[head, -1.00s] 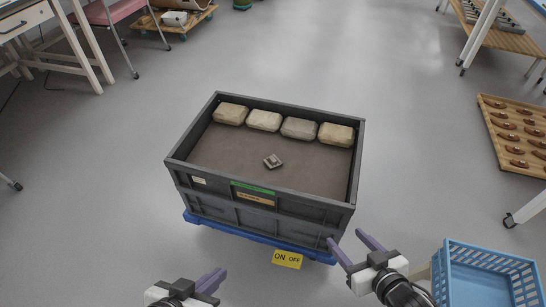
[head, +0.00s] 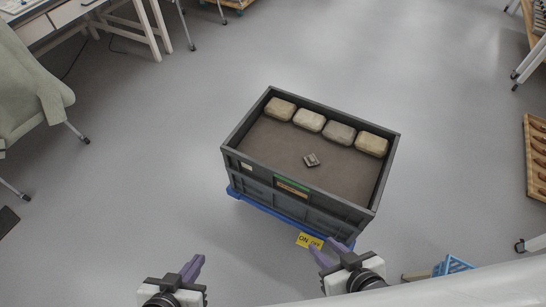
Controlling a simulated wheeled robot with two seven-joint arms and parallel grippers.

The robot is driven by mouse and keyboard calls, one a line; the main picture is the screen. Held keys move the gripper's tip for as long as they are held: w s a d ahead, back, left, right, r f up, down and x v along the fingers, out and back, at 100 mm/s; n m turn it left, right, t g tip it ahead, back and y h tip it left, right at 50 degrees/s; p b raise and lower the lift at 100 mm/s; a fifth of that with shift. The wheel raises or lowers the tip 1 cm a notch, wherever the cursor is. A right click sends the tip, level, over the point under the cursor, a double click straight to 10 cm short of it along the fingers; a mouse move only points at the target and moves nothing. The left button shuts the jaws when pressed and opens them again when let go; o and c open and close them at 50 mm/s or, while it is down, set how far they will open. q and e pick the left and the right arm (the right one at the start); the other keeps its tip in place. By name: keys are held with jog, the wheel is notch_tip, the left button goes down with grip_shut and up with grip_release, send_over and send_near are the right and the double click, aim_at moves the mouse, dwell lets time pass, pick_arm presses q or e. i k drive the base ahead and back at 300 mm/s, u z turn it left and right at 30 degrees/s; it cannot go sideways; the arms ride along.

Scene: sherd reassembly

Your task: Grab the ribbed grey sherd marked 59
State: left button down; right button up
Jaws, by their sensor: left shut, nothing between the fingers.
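A small grey sherd (head: 311,160) lies on the brown floor of a dark grey crate (head: 231,158). Its ribs and any number are too small to read. My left gripper (head: 194,264) is shut and empty, low in the head view, in front of and to the left of the crate. My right gripper (head: 324,250) is open and empty, near the crate's front right corner and outside it. Both grippers are well apart from the sherd.
Several pale blocks (head: 309,120) line the crate's back wall. A blue basket (head: 453,266) is at lower right, and a chair (head: 35,90) at left.

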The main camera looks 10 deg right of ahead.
aim_at(312, 160)
jog(key=u, duration=1.2)
jog(key=i, duration=3.7)
jog(key=z, duration=2.55)
jog(key=i, duration=1.95)
jog(key=z, duration=2.65)
jog(key=i, duration=0.5)
jog(key=z, duration=0.05)
